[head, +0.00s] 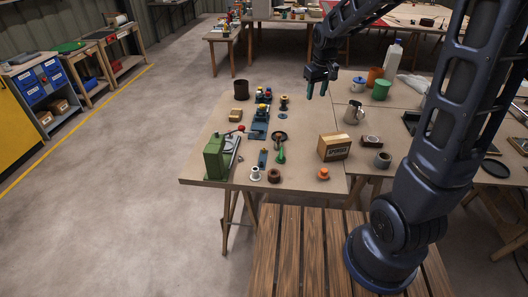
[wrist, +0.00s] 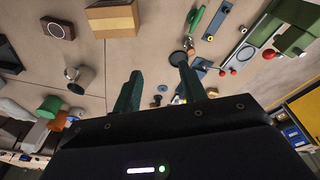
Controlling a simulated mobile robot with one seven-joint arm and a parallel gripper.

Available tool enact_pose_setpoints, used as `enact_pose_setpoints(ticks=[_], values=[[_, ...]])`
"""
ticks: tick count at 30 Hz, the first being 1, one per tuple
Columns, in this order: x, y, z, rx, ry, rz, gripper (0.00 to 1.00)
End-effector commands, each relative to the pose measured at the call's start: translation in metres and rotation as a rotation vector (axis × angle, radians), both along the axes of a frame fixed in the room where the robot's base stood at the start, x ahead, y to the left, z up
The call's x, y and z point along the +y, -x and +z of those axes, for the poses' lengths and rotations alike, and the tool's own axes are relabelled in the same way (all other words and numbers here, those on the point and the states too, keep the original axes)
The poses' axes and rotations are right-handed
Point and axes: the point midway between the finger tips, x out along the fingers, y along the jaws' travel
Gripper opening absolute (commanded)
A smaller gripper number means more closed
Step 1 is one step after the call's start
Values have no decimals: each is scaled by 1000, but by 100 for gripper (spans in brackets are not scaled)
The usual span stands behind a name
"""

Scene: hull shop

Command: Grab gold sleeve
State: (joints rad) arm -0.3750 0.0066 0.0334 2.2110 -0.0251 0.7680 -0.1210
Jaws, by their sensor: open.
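My gripper (head: 316,92) is open and empty above the far part of the table, its fingers pointing down. No piece is clearly a gold sleeve. A small brown-gold spool-like piece (head: 284,102) stands left of my gripper, near the blue fixtures. A brown ring-shaped piece (head: 274,176) lies at the table's front edge, beside a pale flanged piece (head: 255,173). I cannot tell which one is the sleeve; both are small here.
A green machine (head: 215,158) stands at the front left corner. A cardboard box (head: 334,147), a metal jug (head: 353,113) and an orange piece (head: 323,174) stand to the right. A dark brown cup (head: 241,90) is at the back left.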

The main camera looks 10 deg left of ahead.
Motion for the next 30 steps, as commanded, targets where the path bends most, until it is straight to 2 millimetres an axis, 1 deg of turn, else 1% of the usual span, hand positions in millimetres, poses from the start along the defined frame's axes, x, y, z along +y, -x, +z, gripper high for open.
enact_pose_setpoints(ticks=[1, 5, 9, 14, 18, 21, 24, 30], values=[[14, -6, -12, 14, 6, 27, 42], [47, -20, -41, 37, 18, 88, 42], [82, -30, -75, 64, 32, 152, 42], [124, -36, -117, 94, 47, 227, 42], [157, -37, -153, 117, 59, 285, 42], [174, -36, -175, 129, 66, 317, 42], [186, -34, -188, 137, 70, 339, 42], [192, -33, -201, 142, 73, 352, 42]])
